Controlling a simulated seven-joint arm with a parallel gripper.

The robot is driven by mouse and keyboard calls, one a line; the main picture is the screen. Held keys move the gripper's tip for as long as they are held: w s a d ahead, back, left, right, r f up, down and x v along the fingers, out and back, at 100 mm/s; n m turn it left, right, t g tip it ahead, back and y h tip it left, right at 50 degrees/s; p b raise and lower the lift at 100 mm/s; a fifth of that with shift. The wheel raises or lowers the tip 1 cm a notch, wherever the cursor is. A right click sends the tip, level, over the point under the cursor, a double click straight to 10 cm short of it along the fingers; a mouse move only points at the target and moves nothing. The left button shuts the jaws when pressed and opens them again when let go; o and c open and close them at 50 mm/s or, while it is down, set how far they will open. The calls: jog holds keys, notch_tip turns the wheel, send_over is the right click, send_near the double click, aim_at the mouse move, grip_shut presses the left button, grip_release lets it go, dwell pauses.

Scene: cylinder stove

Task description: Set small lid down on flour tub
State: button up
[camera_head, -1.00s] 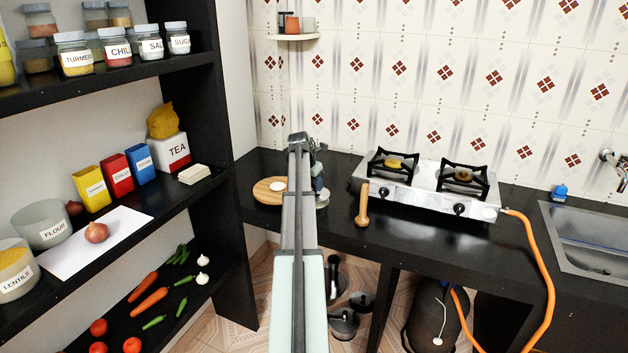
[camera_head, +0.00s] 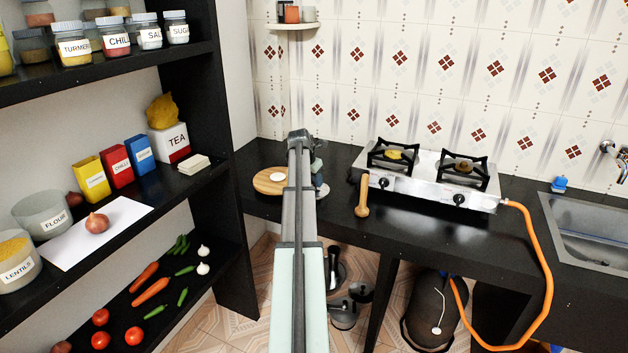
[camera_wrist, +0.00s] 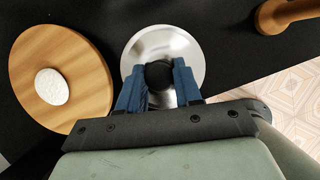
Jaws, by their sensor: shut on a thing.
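The small lid (camera_wrist: 180,42) is a round, shiny silver disc with a black knob (camera_wrist: 159,75), seen in the wrist view. My gripper (camera_wrist: 160,72) has its blue fingers closed on either side of the knob. In the head view, my arm hides most of the lid, and a sliver of it (camera_head: 323,191) shows beside the wooden board. I cannot tell whether the lid touches the counter. The flour tub (camera_head: 42,217) stands on the middle shelf at the left, far from my gripper. It is a clear greyish tub with a FLOUR label and an open top.
A round wooden board (camera_head: 266,187) with a white piece lies left of the lid. A wooden pestle-like tool (camera_head: 362,197) and the stove (camera_head: 425,180) are to the right. Around the tub are a lentils tub (camera_head: 15,264), an onion (camera_head: 97,223) and spice boxes; another shelf overhangs.

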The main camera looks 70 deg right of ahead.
jog(key=shift+f, duration=0.25)
jog(key=o, duration=1.1)
jog(key=shift+o, duration=0.2)
jog(key=shift+r, duration=0.1)
jog(key=v, duration=1.3)
jog(key=shift+a+r, duration=0.2)
jog(key=shift+r, duration=0.05)
